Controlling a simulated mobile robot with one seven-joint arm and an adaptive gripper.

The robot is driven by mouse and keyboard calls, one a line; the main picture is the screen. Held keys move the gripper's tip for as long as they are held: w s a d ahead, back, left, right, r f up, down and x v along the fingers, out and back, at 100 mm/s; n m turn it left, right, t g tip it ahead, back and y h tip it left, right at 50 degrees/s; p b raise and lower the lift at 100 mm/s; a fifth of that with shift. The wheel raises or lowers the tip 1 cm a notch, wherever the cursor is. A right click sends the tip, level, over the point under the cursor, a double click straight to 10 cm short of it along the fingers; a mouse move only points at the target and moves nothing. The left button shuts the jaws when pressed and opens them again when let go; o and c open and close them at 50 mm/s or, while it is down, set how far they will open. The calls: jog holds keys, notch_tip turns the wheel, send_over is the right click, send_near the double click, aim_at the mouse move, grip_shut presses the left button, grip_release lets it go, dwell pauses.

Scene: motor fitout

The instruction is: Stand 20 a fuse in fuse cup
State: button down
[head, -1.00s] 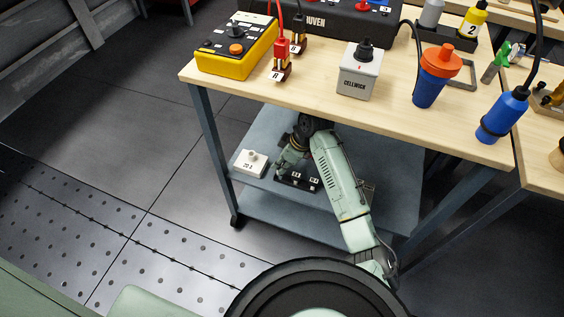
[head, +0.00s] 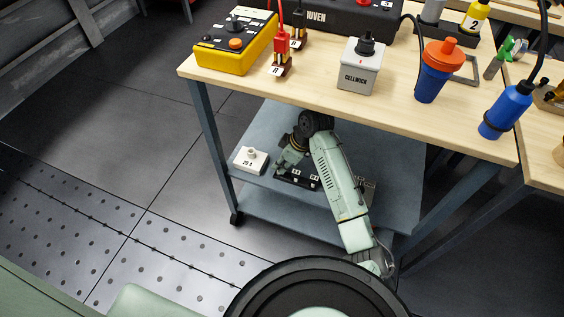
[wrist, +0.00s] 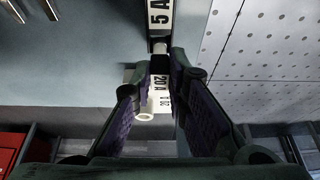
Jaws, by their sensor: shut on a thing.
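The fuse cup (head: 250,160) is a white block with a short round cup on top and a "20 A" label. It stands on the upper shelf under the bench, near the left edge, and part of it shows beyond the fingers in the wrist view (wrist: 145,107). My gripper (wrist: 164,68) is shut on a fuse, which is mostly hidden between the fingertips. In the head view my gripper (head: 282,168) is low over the shelf, just right of the fuse cup and at the left end of the dark fuse rack (head: 298,181). White labels, "5 A" and "20 A", show around the fingertips.
The wooden bench top (head: 310,85) overhangs the shelf (head: 262,138) where my arm reaches in. The bench's left front leg (head: 210,140) stands close to the fuse cup. A yellow control box (head: 235,45) and a grey Cellwick box (head: 360,70) stand on the bench.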

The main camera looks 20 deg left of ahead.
jog(key=shift+f+b, duration=0.35)
jog(key=shift+f, duration=0.25)
jog(key=c, duration=1.5)
grip_release()
jog(key=shift+r, duration=0.1)
jog(key=v, duration=0.7)
jog(key=shift+d+r, duration=0.1)
jog(key=shift+d, duration=0.05)
